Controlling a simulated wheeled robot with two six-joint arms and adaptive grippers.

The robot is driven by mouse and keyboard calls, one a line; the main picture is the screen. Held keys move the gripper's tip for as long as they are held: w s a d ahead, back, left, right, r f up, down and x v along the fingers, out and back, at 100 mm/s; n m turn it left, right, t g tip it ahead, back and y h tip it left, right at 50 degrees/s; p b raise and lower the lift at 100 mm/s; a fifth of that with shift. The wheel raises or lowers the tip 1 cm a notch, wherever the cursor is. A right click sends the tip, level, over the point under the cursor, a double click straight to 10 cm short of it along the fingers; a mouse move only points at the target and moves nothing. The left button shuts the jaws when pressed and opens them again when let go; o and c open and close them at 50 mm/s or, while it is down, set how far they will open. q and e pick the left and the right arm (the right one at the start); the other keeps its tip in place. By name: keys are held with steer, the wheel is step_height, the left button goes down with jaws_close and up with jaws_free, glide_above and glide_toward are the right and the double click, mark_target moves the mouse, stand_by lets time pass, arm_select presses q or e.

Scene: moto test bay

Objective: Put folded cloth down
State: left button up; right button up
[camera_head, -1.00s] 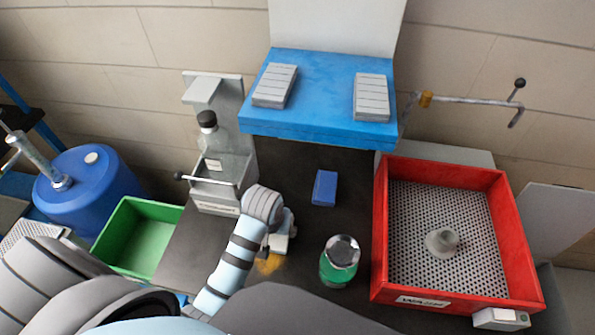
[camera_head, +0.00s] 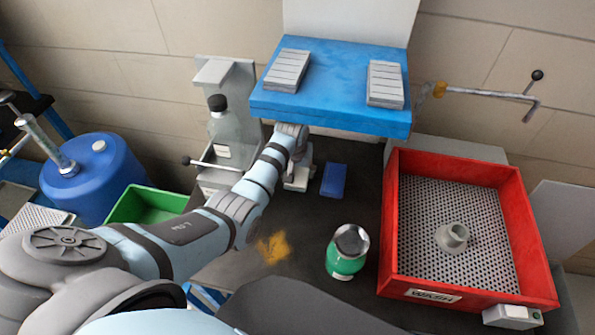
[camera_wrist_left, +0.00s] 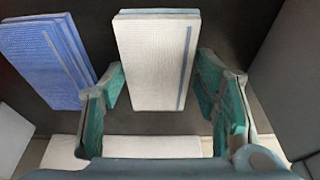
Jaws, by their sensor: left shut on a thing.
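My left gripper (camera_head: 300,168) is at the back of the dark bench, in front of the blue shelf. It is shut on a white folded cloth (camera_head: 297,182) with a blue stripe, which shows between the two fingers in the left wrist view (camera_wrist_left: 152,60). A blue folded cloth (camera_head: 333,180) lies just right of it in the head view; it also shows in the left wrist view (camera_wrist_left: 42,60). A narrow gap of bench lies between the two cloths. I cannot tell whether the white cloth touches the bench. My right gripper is not in view.
An orange-brown patch (camera_head: 272,248) marks the bench (camera_head: 300,225). A green jar (camera_head: 346,252) stands nearer the front. A red-walled tray (camera_head: 390,225) stands at right. A dark-capped bottle (camera_head: 219,125) in a grey stand is at left. The blue shelf (camera_head: 335,75) overhangs the back.

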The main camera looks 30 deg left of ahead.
arm_select(q)
steer(key=shift+w, duration=0.1)
steer(key=o, duration=1.1)
steer(key=shift+r, duration=0.55)
steer(key=s+d+p, duration=0.1)
steer(key=s, duration=0.3)
steer(key=s+d, duration=0.1)
steer(key=s, duration=0.3)
steer(key=s+d+p, duration=0.1)
steer(key=s, duration=0.3)
steer(key=shift+d+r+p, duration=0.1)
steer(key=shift+r+p, duration=0.05)
steer(key=shift+p, duration=0.2)
